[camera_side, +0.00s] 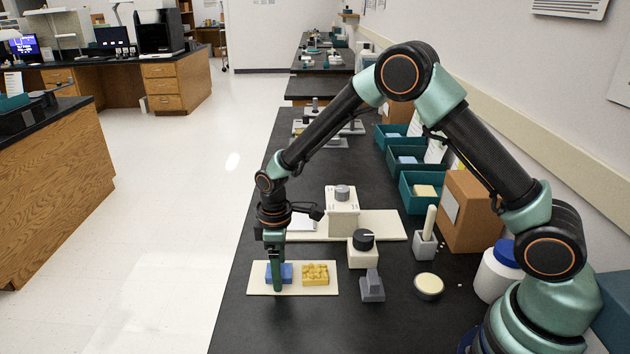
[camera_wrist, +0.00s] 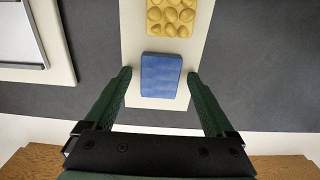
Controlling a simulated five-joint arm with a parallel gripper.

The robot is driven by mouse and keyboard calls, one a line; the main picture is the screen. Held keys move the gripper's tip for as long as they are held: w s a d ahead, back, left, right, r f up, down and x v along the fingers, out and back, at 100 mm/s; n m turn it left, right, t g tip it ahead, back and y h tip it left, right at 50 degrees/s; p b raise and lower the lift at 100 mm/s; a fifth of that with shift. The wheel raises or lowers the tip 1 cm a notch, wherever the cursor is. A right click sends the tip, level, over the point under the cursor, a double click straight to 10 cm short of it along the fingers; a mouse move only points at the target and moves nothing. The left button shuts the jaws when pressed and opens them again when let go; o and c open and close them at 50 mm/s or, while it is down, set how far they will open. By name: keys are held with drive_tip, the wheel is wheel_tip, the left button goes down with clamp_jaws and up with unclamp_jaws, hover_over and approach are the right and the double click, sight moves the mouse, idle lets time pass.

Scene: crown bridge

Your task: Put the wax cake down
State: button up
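A blue rectangular block (camera_side: 287,271), which I take to be the wax cake, lies flat at the left end of a thin cream board (camera_side: 327,289). In the wrist view the blue block (camera_wrist: 161,76) sits between the two green fingers of my gripper (camera_wrist: 160,73), with a gap on each side. My gripper (camera_side: 277,284) is open and low over the board, pointing down, and partly hides the block in the side view. A yellow bumpy block (camera_side: 315,273) lies beside it on the same board, and shows in the wrist view (camera_wrist: 170,17).
Behind the board stand a cream device with a grey knob (camera_side: 342,212) and a black-dialled box (camera_side: 363,250). A grey stand (camera_side: 372,287), a round cream-topped dish (camera_side: 429,286) and a white jar (camera_side: 497,275) are to the right. Bare black bench (camera_side: 290,325) lies in front.

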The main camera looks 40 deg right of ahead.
drive_tip(key=s+d+r+m+t, duration=0.1)
drive_tip(key=s+d+r+m, duration=0.15)
drive_tip(key=r, duration=0.85)
drive_tip(key=s+d+r+m+t, duration=0.1)
drive_tip(key=s+d+r, duration=0.15)
drive_tip(key=r, duration=0.75)
drive_tip(key=s+d+r+m+t, duration=0.1)
drive_tip(key=s+d+m, duration=0.1)
drive_tip(key=s, duration=0.3)
drive_tip(key=s+d+r+m+t, duration=0.2)
drive_tip(key=s+m, duration=0.1)
drive_tip(key=s, duration=0.3)
drive_tip(key=shift+s+d+r+t, duration=0.15)
drive_tip(key=shift+s+d+t, duration=0.05)
drive_tip(key=shift+d+t, duration=0.1)
drive_tip(key=shift+m, duration=0.25)
